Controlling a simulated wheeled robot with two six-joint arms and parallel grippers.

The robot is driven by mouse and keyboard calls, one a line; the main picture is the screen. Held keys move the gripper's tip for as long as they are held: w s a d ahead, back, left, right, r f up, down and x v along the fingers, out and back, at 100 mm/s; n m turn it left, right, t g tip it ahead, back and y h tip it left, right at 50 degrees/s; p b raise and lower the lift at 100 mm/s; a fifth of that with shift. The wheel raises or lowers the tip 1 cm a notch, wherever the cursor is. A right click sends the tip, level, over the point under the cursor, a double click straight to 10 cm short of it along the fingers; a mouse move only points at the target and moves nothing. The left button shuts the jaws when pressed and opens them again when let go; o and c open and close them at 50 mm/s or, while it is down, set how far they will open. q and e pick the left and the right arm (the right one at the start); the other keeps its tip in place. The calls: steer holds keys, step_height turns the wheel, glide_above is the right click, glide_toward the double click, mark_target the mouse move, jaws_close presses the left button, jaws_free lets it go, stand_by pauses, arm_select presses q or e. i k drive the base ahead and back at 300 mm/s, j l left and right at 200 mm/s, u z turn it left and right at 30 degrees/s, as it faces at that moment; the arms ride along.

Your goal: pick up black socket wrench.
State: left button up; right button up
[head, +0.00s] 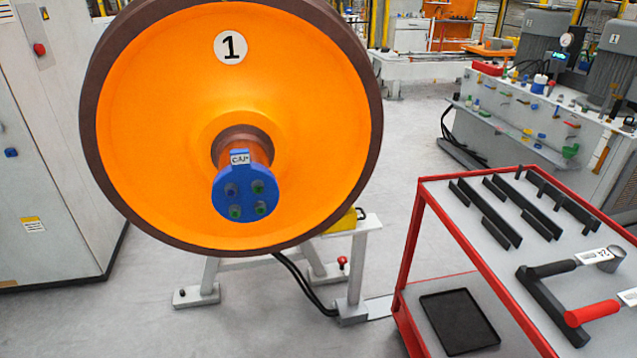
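The black socket wrench (559,269) lies near the right edge of the head view, on top of the red-framed cart (461,236). It has a black handle at its left end, a white label with dark characters, and a grey round socket head (609,260) at its right end. It appears to rest across a black bar-shaped holder (552,305). A second wrench with a red handle (592,313) lies nearer to me and is cut off by the right edge. Neither of my grippers is in view.
Several black slotted bars (505,214) stand on the back of the cart top. A black tray (459,320) sits on the cart's lower shelf. A large orange wheel (310,110) with a blue hub cap (246,190) stands left of the cart on a grey stand. Grey floor lies between them.

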mark_target(608, 260)
steer(key=z, duration=1.6)
steer(key=j, duration=0.15)
